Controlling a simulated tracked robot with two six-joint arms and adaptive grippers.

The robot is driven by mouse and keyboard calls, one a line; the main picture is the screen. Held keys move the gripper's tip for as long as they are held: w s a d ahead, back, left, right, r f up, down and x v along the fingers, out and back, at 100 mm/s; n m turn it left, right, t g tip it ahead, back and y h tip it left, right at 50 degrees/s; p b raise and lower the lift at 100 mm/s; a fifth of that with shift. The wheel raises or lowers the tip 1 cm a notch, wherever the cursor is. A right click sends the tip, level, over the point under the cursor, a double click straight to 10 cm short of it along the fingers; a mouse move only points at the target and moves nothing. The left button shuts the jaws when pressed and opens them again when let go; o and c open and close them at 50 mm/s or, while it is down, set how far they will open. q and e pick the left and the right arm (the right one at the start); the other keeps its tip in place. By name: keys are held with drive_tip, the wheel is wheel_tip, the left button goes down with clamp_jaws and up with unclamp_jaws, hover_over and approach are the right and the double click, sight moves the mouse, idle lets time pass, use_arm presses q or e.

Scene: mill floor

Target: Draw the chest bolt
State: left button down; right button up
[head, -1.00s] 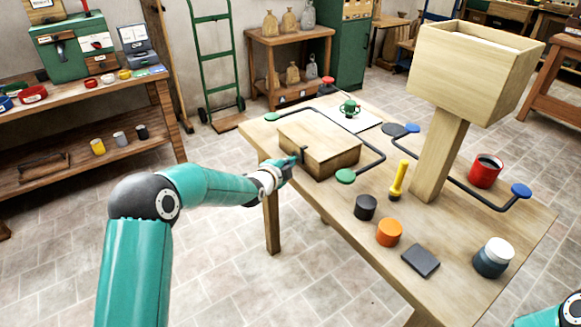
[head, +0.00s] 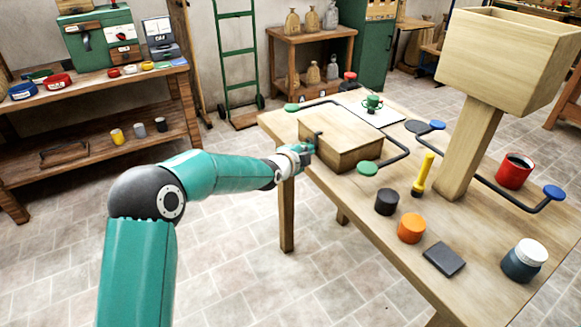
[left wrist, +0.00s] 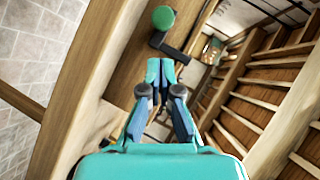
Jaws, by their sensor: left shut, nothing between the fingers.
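The chest (head: 345,130) is a closed, pale wooden box on the wooden table's left part. A small dark upright piece (head: 318,134) shows at its near left edge; it may be the bolt, but it is too small to tell. My left gripper (head: 311,148) is beside the chest's near left side, close to this piece. In the left wrist view the left gripper (left wrist: 160,68) has its fingertips together with nothing between them. A dark bar (left wrist: 171,46) and a green disc (left wrist: 163,17) lie beyond the tips. I cannot tell whether the fingers touch the chest. My right gripper is not in view.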

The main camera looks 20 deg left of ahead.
use_arm(q)
drive_tip(key=b+v, duration=0.1)
drive_tip(key=v, duration=0.9)
drive_tip(key=s+d+f+n+g+p, duration=0.1)
drive_tip(key=s+d+f+g+p, duration=0.25)
drive_tip(key=s+f, duration=0.45)
drive_tip(key=s+d+f+n+g+p, duration=0.1)
drive_tip(key=s+d+f+g+p, duration=0.25)
drive_tip(key=f, duration=0.75)
drive_tip(key=s+d+f+n+g+h+p, duration=0.1)
drive_tip(key=s+d+f+n+g, duration=0.1)
drive_tip(key=s+n, duration=0.6)
drive_tip(key=s+d+f+n+g+h+p, duration=0.1)
drive_tip(key=s+f+n+g, duration=0.3)
drive_tip(key=s, duration=1.2)
wheel_tip(320, 180, down, 3)
drive_tip(key=d+n+p, duration=0.1)
drive_tip(key=n, duration=0.2)
drive_tip(key=shift+s+d+n, duration=0.2)
drive_tip(key=shift+s+n, duration=0.05)
drive_tip(key=shift+n, duration=0.15)
